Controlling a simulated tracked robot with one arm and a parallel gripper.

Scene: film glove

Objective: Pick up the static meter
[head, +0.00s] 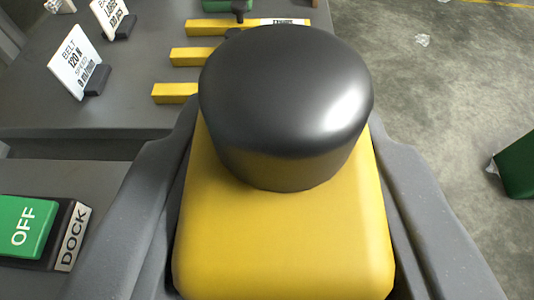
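A yellow block-shaped device with a rounded black cap, which I take to be the static meter (285,240), fills the middle of the head view. Its black cap (285,95) points away from me. The two grey fingers of my gripper (284,118) flank it closely on the left and right, and they look shut on its sides. The device hides the finger contact faces and what lies beneath it.
A grey table (60,120) at the left bears yellow bars (205,57) and white cards, one reading BELT (78,62). A green OFF switch (25,225) sits beside a DOCK label (73,237) at lower left. Concrete floor shows right, with a green object (518,165) at the edge.

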